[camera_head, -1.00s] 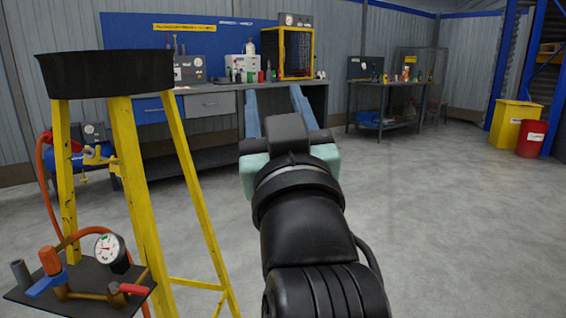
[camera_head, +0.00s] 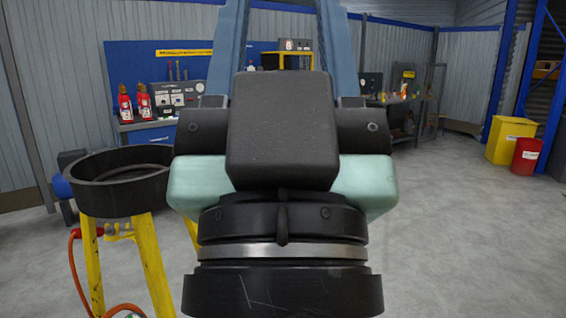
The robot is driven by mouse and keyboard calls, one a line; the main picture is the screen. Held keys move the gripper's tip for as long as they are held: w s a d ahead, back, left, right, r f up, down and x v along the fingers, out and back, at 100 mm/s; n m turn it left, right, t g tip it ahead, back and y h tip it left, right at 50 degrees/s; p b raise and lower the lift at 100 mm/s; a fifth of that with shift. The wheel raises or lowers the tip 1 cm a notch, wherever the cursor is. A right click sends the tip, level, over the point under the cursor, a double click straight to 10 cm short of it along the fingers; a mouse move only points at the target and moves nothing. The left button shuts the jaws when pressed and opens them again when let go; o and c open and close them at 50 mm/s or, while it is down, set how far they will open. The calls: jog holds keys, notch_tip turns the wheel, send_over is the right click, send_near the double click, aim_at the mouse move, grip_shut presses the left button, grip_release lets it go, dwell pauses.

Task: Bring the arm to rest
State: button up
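My gripper (camera_head: 282,25) fills the middle of the head view, close to the camera and pointing up and away. Its two blue fingers stand well apart with nothing visible between them. The fingertips run past the top edge of the picture. The black and pale green gripper body and the wrist below it hide much of the workbench behind.
A black ring-shaped pan (camera_head: 125,183) on a yellow stand (camera_head: 153,265) is close at left, partly behind my wrist. Red extinguishers (camera_head: 144,103) stand at the back bench. A yellow bin (camera_head: 509,140) and a red bin (camera_head: 526,155) stand at right. The right floor is clear.

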notch_tip(320, 180, up, 18)
jog(key=p, duration=1.5)
jog(key=shift+f, duration=0.15)
